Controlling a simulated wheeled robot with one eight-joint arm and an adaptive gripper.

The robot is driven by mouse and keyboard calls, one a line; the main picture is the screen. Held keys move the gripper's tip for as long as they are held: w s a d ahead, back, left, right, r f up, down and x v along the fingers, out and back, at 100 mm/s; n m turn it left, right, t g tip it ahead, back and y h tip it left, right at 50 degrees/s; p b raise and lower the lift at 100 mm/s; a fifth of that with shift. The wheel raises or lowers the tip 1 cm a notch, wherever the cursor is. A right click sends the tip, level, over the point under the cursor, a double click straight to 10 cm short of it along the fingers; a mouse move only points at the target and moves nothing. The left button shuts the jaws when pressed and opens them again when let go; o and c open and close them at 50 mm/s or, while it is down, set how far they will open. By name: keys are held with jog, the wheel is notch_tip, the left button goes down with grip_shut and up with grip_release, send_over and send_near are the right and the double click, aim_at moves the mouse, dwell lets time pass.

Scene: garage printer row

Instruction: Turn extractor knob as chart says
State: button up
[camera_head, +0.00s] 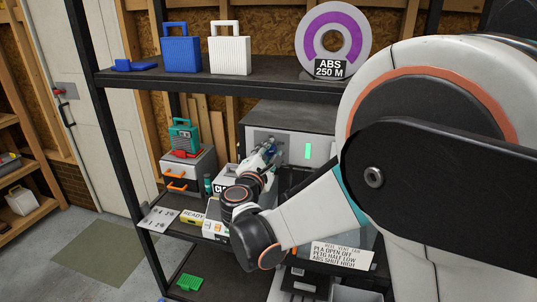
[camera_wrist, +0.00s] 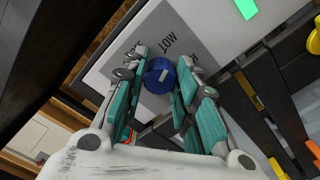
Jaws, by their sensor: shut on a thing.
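The extractor knob (camera_wrist: 157,84) is blue with a short white mark, on a pale panel (camera_wrist: 118,62). My gripper (camera_wrist: 160,73) is shut on it, one teal finger on each side. The word LOW is printed above the knob in the wrist view; another label beside the right finger is mostly covered. I cannot tell which label the mark points to. The chart (camera_head: 342,255) reads PLA OPEN OFF, PETG HALF LOW, ABS SHUT HIGH.
A purple and white reel (camera_head: 313,37) marked ABS 250 M stands on the upper shelf (camera_head: 240,88). A green light (camera_head: 307,151) glows on the grey box.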

jog(key=m+b, duration=0.1)
jog(key=m, duration=0.4)
jog(key=shift+f, duration=0.1)
jog(key=m, duration=0.5)
jog(key=shift+b, duration=0.35)
jog(key=shift+m, duration=0.3)
jog(key=o, duration=1.1)
jog(key=shift+c, duration=0.2)
jog(key=v, duration=0.7)
jog(key=shift+s, duration=0.25)
